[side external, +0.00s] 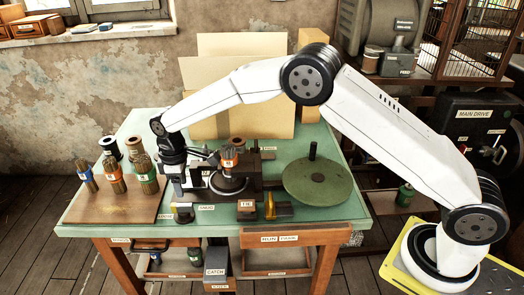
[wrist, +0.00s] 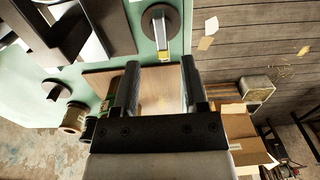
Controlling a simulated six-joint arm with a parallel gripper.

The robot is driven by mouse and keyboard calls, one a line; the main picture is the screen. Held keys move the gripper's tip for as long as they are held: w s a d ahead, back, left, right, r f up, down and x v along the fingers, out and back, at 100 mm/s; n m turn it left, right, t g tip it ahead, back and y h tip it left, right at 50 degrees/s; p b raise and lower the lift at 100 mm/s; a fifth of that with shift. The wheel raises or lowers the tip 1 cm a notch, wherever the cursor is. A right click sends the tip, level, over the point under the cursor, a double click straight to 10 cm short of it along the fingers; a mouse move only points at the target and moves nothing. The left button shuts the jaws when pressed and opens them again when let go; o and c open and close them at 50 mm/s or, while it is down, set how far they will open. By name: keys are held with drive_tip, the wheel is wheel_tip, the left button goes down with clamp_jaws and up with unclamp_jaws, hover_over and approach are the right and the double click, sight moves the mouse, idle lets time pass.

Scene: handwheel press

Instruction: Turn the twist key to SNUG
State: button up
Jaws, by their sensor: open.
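The twist key (wrist: 160,28) is a grey bar with a yellow tip on a dark round base, at the top of the wrist view. In the side view, the twist key (side external: 183,211) appears to be the small dark round piece at the table's front edge. A small white label (side external: 206,208) beside it is too small to read surely. My gripper (side external: 179,192) is above the front of the table, close to the key. In the wrist view my gripper (wrist: 158,62) is open and empty, its fingers apart just below the key's yellow tip. Contact is not visible.
A green table (side external: 325,215) carries the press, a round green disc (side external: 317,181) with an upright post, and small labelled blocks (side external: 247,209). A wooden board (side external: 110,205) with several bundles and spools is at the left. Open drawers (side external: 290,258) hang below the front edge.

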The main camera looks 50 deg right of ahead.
sight(186, 204)
drive_tip(key=shift+f, duration=0.1)
drive_tip(key=shift+f, duration=3.8)
clamp_jaws()
